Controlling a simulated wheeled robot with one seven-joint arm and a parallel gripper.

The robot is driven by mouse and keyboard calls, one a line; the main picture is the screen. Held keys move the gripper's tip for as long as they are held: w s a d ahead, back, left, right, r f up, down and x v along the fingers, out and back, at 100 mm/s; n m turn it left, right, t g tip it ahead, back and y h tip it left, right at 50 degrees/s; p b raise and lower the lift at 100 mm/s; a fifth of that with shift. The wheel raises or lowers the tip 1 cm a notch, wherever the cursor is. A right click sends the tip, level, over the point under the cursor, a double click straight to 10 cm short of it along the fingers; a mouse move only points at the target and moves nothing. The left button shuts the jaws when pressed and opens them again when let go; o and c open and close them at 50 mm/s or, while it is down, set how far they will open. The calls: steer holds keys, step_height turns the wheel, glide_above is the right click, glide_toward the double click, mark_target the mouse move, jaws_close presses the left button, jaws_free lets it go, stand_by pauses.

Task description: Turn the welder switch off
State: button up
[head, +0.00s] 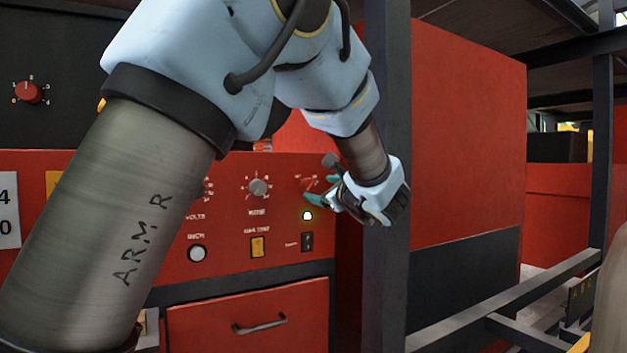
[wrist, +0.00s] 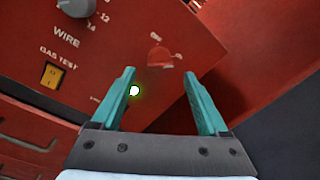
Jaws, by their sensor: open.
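The welder's red panel (head: 226,220) faces me at the centre of the head view. A small red rotary switch (wrist: 160,55) shows in the wrist view, with small white markings around it that I cannot read clearly. It also shows in the head view (head: 308,184), close to my fingertips. A green lamp (wrist: 134,90) glows below it, beside the left finger in the wrist view. My gripper (wrist: 159,74) is open and empty, its teal fingers pointing at the panel. The red switch lies ahead of the gap between them, apart from both fingers.
A grey WIRE knob (head: 258,187), a yellow GAS TEST switch (head: 258,246) and a black rocker (head: 307,241) sit on the same panel. A drawer (head: 248,318) is below. A dark upright post (head: 385,270) stands just right of the panel, behind my gripper.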

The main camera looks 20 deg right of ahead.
mark_target(313, 187)
steer(key=shift+w+p, duration=0.8)
steer(key=shift+w, duration=1.55)
steer(key=shift+f, duration=0.1)
jaws_close()
